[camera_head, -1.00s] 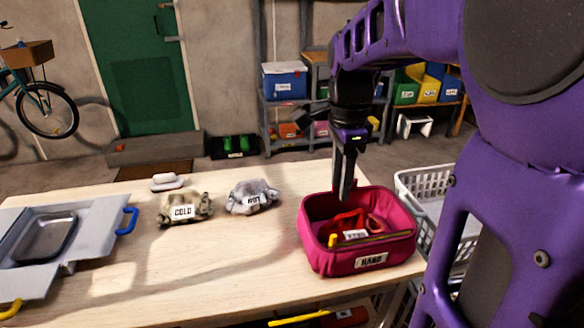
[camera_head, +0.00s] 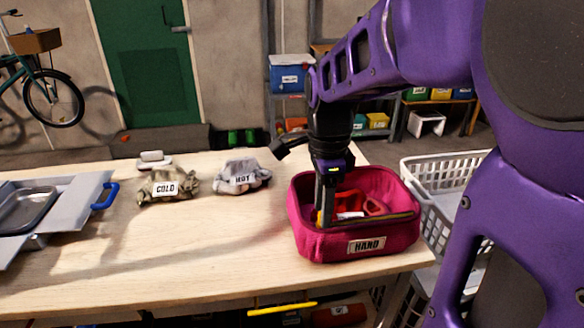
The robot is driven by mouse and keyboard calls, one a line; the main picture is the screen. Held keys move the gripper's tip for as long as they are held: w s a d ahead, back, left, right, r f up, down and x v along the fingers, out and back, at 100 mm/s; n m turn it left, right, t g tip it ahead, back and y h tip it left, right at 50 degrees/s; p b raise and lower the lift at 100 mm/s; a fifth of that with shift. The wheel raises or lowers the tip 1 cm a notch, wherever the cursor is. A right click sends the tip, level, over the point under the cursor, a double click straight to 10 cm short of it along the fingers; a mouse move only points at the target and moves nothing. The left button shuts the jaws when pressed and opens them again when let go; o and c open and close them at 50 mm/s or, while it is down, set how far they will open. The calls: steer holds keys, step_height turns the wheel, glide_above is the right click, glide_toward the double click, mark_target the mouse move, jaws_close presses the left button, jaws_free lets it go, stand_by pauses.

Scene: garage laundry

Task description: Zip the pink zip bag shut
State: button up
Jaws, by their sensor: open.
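The pink zip bag (camera_head: 319,241) stands on the right end of the table, its top open. A label on its front reads "HAND". Inside it I see red items (camera_head: 373,206) and part of something white. A zip track runs along the front rim, with a small yellow-orange piece (camera_head: 319,217) at its left end. My gripper (camera_head: 327,220) points down over the bag's front left rim, beside the yellow-orange piece. It is open. The fingers hide part of the rim, and I cannot tell whether they touch the piece.
The table (camera_head: 200,270) is clear in the middle. Bundles labelled "COLD" (camera_head: 167,187) and "HOT" (camera_head: 242,177) lie toward the back. A grey tray unit (camera_head: 60,220) is at left. A white basket (camera_head: 445,171) stands right of the table.

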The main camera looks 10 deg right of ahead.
steer(key=shift+f, duration=0.25)
steer(key=shift+c, duration=0.3)
jaws_close()
stand_by(1.0)
